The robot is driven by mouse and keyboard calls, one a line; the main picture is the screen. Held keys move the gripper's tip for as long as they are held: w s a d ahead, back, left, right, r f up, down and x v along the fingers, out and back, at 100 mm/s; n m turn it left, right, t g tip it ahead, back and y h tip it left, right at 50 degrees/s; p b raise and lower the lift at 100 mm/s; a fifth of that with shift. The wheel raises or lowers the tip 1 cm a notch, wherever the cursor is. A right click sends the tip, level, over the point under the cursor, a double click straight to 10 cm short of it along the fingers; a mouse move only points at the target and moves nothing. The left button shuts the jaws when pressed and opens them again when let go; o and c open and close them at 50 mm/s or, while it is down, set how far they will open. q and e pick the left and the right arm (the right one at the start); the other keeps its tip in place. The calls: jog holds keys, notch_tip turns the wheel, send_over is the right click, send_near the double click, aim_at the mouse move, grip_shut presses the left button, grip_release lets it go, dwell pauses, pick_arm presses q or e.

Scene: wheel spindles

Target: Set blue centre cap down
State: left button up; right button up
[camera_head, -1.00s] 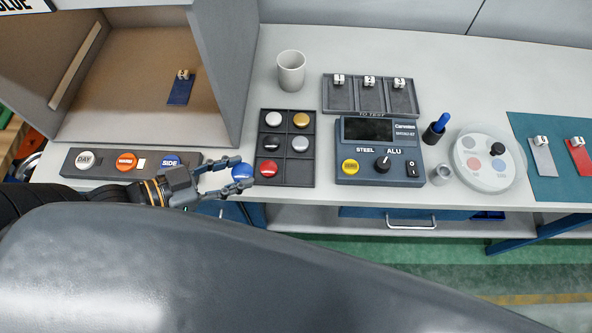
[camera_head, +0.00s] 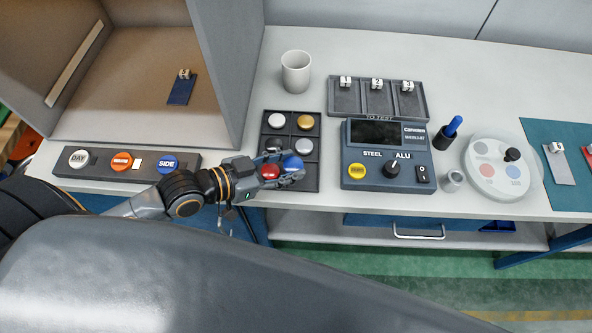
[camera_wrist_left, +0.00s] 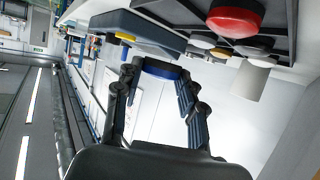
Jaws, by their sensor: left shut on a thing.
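The blue centre cap (camera_head: 293,162) is held between the fingertips of my left gripper (camera_head: 290,171). It is over the front right part of the dark compartment tray (camera_head: 309,184); I cannot tell whether it touches the tray. In the left wrist view the blue cap (camera_wrist_left: 163,69) sits between the two fingertips. A red cap (camera_head: 269,171) lies in the front left compartment, partly hidden by the gripper. White (camera_head: 277,120), gold (camera_head: 305,121) and silver (camera_head: 303,146) caps lie in compartments farther back. My right gripper is not in view.
A grey tester (camera_head: 386,178) stands close right of the tray. A button bar (camera_head: 130,172) and an open booth (camera_head: 130,90) are at left. A pen holder (camera_head: 445,138) and a round dial (camera_head: 495,185) are farther right.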

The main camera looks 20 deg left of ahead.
pick_arm(q)
jog(key=shift+w+d+f, duration=0.3)
jog(key=shift+w+f, duration=0.05)
jog(key=shift+f, duration=0.2)
jog(key=shift+w+d+f, duration=0.25)
jog(key=shift+w+f, duration=0.1)
jog(key=shift+f, duration=0.15)
jog(key=f, duration=0.1)
jog(key=f+p, duration=0.1)
jog(key=shift+w+d+f, duration=0.25)
jog(key=shift+w+f, duration=0.05)
jog(key=shift+f, duration=0.45)
jog(key=shift+s+f, duration=0.1)
jog(key=shift+f, duration=0.05)
jog(key=o, duration=1.2)
jog(key=shift+f, duration=0.1)
